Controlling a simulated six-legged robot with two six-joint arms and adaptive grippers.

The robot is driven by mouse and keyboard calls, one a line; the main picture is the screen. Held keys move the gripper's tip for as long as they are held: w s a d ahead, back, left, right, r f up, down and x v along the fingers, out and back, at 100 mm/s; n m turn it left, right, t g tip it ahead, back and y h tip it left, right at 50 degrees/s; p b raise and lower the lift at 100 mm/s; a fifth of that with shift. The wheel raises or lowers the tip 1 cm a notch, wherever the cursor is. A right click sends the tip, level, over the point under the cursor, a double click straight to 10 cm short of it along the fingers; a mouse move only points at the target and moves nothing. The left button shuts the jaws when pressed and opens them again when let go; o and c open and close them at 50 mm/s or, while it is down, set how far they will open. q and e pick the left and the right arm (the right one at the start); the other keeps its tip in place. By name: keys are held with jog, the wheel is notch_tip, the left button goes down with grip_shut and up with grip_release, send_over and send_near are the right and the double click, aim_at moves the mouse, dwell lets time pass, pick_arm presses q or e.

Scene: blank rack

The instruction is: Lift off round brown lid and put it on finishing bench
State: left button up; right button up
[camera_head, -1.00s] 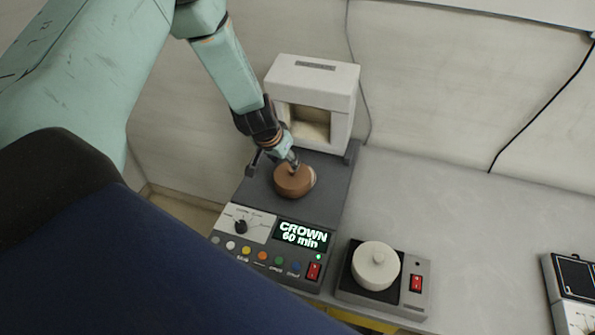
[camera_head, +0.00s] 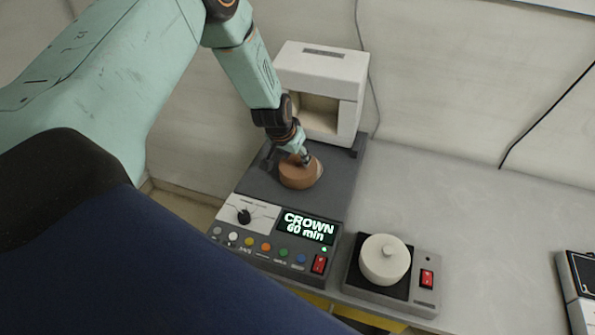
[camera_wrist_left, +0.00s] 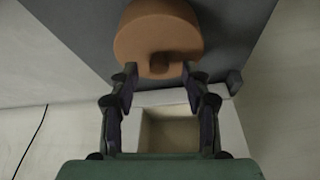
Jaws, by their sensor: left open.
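The round brown lid (camera_head: 300,174) sits on the dark top of the machine with the CROWN display (camera_head: 308,227). It also shows in the left wrist view (camera_wrist_left: 158,30), with a small knob on it. My left gripper (camera_head: 304,158) is over the lid in the head view. In the left wrist view its two fingers (camera_wrist_left: 158,72) are spread apart, with the fingertips near the two sides of the knob. I cannot tell if they touch it. My right gripper does not show.
A white box with an opening (camera_head: 322,86) stands behind the lid. A smaller device with a round white lid (camera_head: 384,259) stands to the right. The grey bench (camera_head: 470,225) has free room farther right. Another device (camera_head: 580,288) is at the right edge.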

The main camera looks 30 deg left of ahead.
pick_arm(q)
jog(key=shift+b+x, duration=0.55)
jog(key=shift+x, duration=0.45)
jog(key=shift+d+r, duration=0.1)
jog(key=shift+c, duration=0.5)
jog(key=c, duration=0.8)
grip_shut()
